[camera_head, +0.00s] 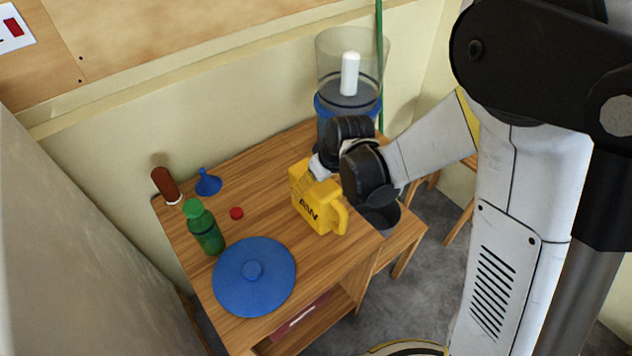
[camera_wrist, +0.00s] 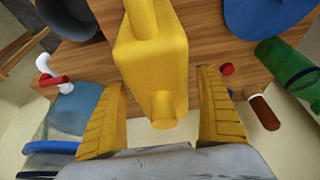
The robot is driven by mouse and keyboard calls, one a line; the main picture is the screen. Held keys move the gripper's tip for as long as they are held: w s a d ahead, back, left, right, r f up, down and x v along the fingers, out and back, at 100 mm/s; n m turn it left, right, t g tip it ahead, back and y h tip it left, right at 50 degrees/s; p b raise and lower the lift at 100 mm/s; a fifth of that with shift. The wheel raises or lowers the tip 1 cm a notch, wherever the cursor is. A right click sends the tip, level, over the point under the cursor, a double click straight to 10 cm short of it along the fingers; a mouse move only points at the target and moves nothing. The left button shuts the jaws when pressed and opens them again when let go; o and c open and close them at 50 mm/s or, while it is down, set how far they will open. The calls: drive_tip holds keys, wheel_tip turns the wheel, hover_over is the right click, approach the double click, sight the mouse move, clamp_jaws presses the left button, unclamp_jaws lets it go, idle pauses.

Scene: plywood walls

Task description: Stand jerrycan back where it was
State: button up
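The yellow jerrycan (camera_head: 312,203) rests on the wooden table (camera_head: 277,197), near its right side. Dark letters show on one face and its handle points to the right in the head view. I cannot tell for sure whether it is upright or lying. In the wrist view, the jerrycan (camera_wrist: 152,62) lies between my two yellow fingers, with its round spout toward my palm. My gripper (camera_head: 322,165) is at the jerrycan's far end. In the wrist view, my gripper (camera_wrist: 161,82) is open, with gaps between the fingers and the can.
A blue lid (camera_head: 252,282) lies at the table's front. A green bottle (camera_head: 205,230), red cap (camera_head: 237,213), blue funnel (camera_head: 208,183) and brown bottle (camera_head: 165,185) are on the left. A tall clear container (camera_head: 335,65) stands behind my gripper.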

drive_tip(key=shift+r, duration=0.15)
drive_tip(key=shift+r+p, duration=0.3)
drive_tip(key=p+v, duration=0.4)
drive_tip(key=v, duration=0.8)
drive_tip(key=s+d+r+m+t+h, duration=0.2)
drive_tip(key=s+d+r+m, duration=0.4)
drive_tip(key=s+d+r, duration=0.4)
drive_tip(key=s+d+t, duration=0.1)
drive_tip(key=s+d, duration=0.1)
drive_tip(key=s, duration=0.1)
drive_tip(key=shift+s+d+r+m+h, duration=0.25)
drive_tip(key=shift+r+m+h, duration=0.05)
drive_tip(key=shift+r+m, duration=0.1)
drive_tip(key=shift+a, duration=0.1)
